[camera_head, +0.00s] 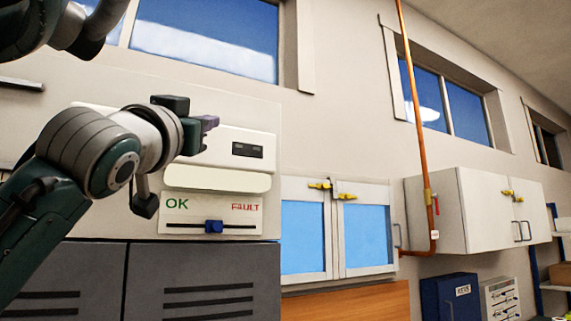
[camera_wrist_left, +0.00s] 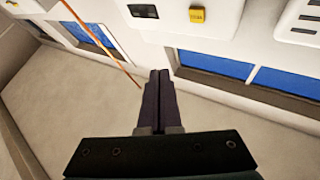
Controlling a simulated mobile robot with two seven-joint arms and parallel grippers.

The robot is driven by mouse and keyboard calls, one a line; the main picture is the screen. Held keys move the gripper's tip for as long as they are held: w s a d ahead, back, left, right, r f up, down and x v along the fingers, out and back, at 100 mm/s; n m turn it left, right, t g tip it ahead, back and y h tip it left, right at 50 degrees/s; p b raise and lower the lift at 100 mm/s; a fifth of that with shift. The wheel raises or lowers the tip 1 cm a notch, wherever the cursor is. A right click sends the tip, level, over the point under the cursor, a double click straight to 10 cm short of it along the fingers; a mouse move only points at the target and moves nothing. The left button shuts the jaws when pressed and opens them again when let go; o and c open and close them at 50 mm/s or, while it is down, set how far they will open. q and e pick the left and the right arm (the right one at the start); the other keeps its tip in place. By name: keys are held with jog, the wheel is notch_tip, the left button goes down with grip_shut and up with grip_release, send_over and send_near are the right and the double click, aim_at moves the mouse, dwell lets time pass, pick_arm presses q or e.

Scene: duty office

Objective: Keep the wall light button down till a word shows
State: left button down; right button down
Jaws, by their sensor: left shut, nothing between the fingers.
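A white wall light unit (camera_head: 225,140) hangs on the wall, with a small dark display window (camera_head: 247,150) that shows no word I can read. My right gripper is not in view.
Below the unit is a white panel marked OK and FAULT (camera_head: 185,204), with a blue slider (camera_head: 214,226) near its middle. Grey lockers (camera_head: 205,280) stand below. Right are a blue-paned cabinet (camera_head: 304,235), a copper pipe (camera_head: 418,120) and a white wall cupboard (camera_head: 480,210).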

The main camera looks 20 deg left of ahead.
pick_arm(q)
jog(key=w+a, duration=0.5)
jog(key=a, duration=0.1)
jog(key=shift+w+a, duration=0.35)
jog(key=shift+w, duration=0.05)
jog(key=shift+w+a, duration=0.1)
dwell(2.0)
jog(key=shift+w+a, duration=0.15)
jog(key=shift+a, duration=0.05)
jog(key=shift+w+a+f, duration=0.1)
jog(key=shift+w+a, duration=0.2)
jog(key=shift+a, duration=0.05)
dwell(1.9)
jog(key=shift+s+d, duration=0.1)
dwell(2.0)
jog(key=shift+s+d, duration=0.5)
jog(key=shift+d, duration=0.05)
